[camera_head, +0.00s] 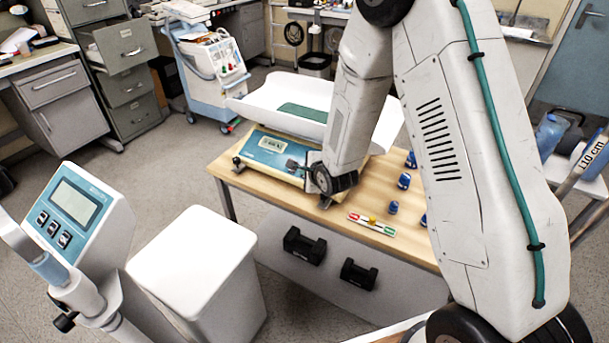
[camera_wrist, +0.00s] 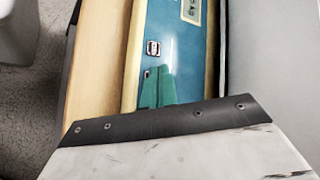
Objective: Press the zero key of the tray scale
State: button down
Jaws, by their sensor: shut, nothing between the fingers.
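The tray scale (camera_head: 275,150) stands on the wooden table, with a blue front panel, a small display (camera_head: 271,144) and a wide white tray (camera_head: 250,104) behind. I cannot read which is the zero key. My gripper (camera_wrist: 158,80), with green fingers, is shut and empty over the panel, close to the second key. I cannot tell if it touches. In the head view my arm hides the panel's right end.
The wooden table (camera_head: 386,200) carries several blue weights (camera_head: 404,181) and a strip with coloured ends (camera_head: 371,224) right of the scale. A second device with a display (camera_head: 75,207) stands at the left. A white box-shaped bin (camera_head: 195,255) stands before the table.

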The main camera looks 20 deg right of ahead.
jog(key=shift+w+d+f, duration=0.1)
jog(key=shift+d+f, duration=0.05)
jog(key=shift+f, duration=0.2)
jog(key=shift+w+f, duration=0.1)
jog(key=shift+f, duration=0.25)
dwell(0.7)
jog(key=shift+r, duration=0.1)
jog(key=shift+s+r, duration=0.25)
jog(key=shift+r, duration=0.35)
jog(key=shift+s+a+r, duration=0.2)
jog(key=shift+a+r, duration=0.1)
jog(key=shift+r, duration=0.5)
jog(key=shift+s+a+r, duration=0.25)
jog(key=shift+r, duration=0.5)
jog(key=shift+s+a+r, duration=0.2)
jog(key=shift+a+r, duration=0.1)
jog(key=shift+r, duration=0.5)
